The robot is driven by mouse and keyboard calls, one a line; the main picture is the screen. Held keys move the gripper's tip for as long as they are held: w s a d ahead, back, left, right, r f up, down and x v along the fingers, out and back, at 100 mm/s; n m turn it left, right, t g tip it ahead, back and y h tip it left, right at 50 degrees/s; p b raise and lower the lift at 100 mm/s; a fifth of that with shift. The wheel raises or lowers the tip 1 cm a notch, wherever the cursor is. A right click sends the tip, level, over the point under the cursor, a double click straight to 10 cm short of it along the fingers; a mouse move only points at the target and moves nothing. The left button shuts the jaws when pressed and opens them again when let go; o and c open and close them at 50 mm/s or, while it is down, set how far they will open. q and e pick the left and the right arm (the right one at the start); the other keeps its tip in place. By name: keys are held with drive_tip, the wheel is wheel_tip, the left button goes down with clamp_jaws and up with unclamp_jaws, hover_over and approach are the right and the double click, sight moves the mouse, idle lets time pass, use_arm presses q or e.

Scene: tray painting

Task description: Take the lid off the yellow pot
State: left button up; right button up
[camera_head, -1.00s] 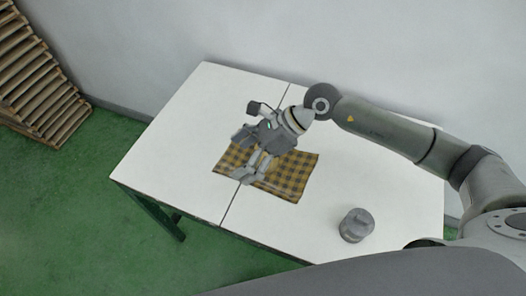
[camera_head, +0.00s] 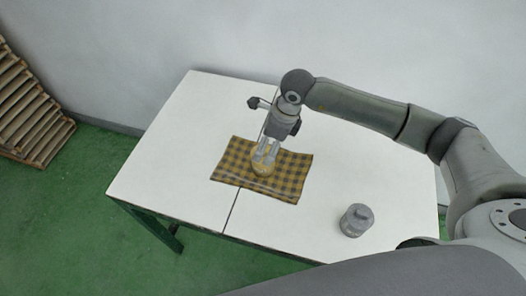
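A small yellow pot (camera_head: 262,170) stands on the yellow-and-black checked cloth, mostly hidden behind my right gripper's fingers. I cannot make out its lid clearly. My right gripper (camera_head: 266,157) points down right over the pot, its two fingertips at the pot's top. The view is too small to tell whether they touch the lid or are closed on it. My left gripper is not in view.
The checked cloth (camera_head: 292,178) lies mid-table. A grey lidded pot (camera_head: 356,220) stands near the front right of the white table (camera_head: 170,150). The table's left part is clear. Slatted wood (camera_head: 30,110) is on the green floor at far left.

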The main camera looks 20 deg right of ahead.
sight(268, 147)
drive_tip(key=p+x, duration=0.1)
drive_tip(key=x, duration=0.3)
drive_tip(key=shift+f, duration=0.15)
drive_tip(key=shift+c, duration=0.5)
drive_tip(key=c, duration=0.9)
